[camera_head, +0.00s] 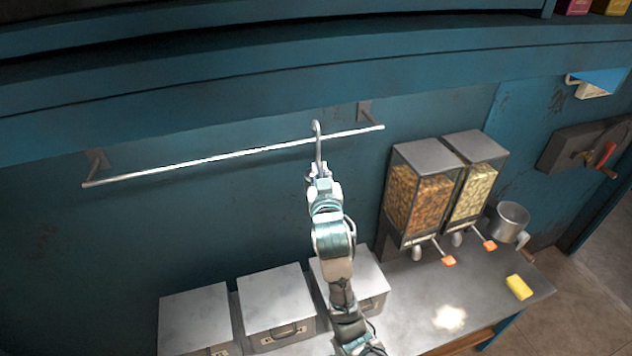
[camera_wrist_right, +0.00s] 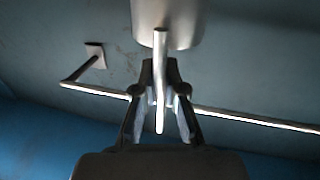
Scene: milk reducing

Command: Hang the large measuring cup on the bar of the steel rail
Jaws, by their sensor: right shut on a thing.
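My right gripper (camera_head: 318,178) is raised at the wall, just below the steel rail's bar (camera_head: 230,156), near its right end. It is shut on the thin handle (camera_head: 318,145) of a metal cup; the handle's curved hook rises above the bar line. In the right wrist view the fingers (camera_wrist_right: 160,105) close on the handle, and part of the silver cup (camera_wrist_right: 168,22) shows. The bar (camera_wrist_right: 250,118) runs behind the fingers there. The cup body is hidden in the head view. I cannot tell whether the hook is over the bar or in front of it. My left gripper is out of view.
Two grain dispensers (camera_head: 420,192) stand on the counter (camera_head: 405,300) at right, with a metal jug (camera_head: 509,222) and yellow sponge (camera_head: 519,287). Several metal boxes (camera_head: 270,295) stand below the rail. A blue shelf (camera_head: 250,95) overhangs it.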

